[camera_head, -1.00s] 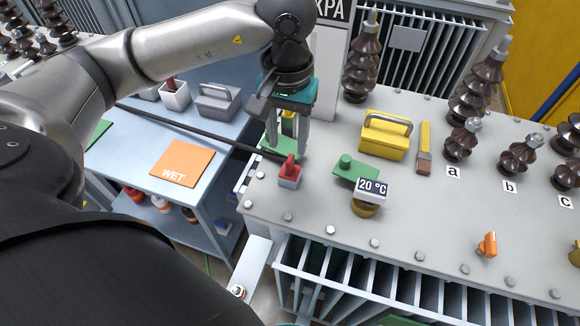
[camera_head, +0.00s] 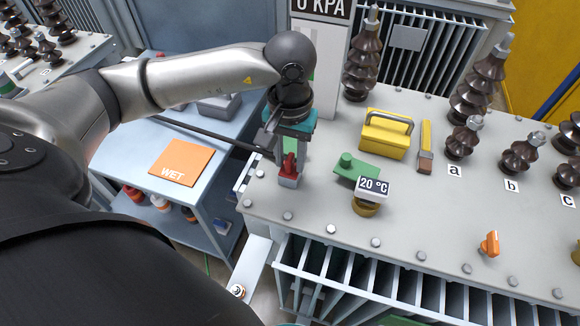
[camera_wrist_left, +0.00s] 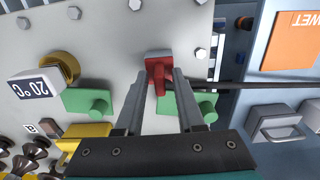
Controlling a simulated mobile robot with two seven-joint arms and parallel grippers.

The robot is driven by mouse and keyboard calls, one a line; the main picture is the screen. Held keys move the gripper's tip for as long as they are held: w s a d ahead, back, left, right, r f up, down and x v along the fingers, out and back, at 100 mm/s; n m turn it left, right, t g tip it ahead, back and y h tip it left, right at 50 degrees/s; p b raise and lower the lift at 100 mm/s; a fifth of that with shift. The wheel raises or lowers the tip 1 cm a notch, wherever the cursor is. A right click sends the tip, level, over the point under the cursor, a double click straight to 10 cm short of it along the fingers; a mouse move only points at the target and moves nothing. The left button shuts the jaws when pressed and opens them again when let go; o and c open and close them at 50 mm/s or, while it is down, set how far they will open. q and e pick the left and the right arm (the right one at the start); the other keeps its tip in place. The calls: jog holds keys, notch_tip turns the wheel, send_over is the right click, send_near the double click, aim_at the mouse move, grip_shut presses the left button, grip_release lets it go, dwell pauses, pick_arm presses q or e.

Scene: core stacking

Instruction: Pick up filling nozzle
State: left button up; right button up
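A red handle on a small grey block (camera_head: 289,176) stands on the near left corner of the grey tank top, and it also shows in the wrist view (camera_wrist_left: 158,66). It seems to be the filling nozzle, though no label confirms this. My left gripper (camera_head: 288,160) points down over it. In the wrist view my left gripper (camera_wrist_left: 164,82) is open, with one finger on each side of the red handle. I cannot tell whether a finger touches it. A dark hose or rod (camera_wrist_left: 248,86) runs up to the right finger; its end is hidden. My right gripper is out of view.
A green block with a peg (camera_head: 352,167), a 20 °C gauge (camera_head: 372,190), a yellow toolbox (camera_head: 386,135) and a brush (camera_head: 425,147) stand to the right. Another green block (camera_wrist_left: 170,104) is partly behind the fingers. The tank's front strip is mostly clear.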

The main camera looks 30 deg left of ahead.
pick_arm(q)
grip_shut()
jog(key=shift+r, duration=0.1)
dwell(0.5)
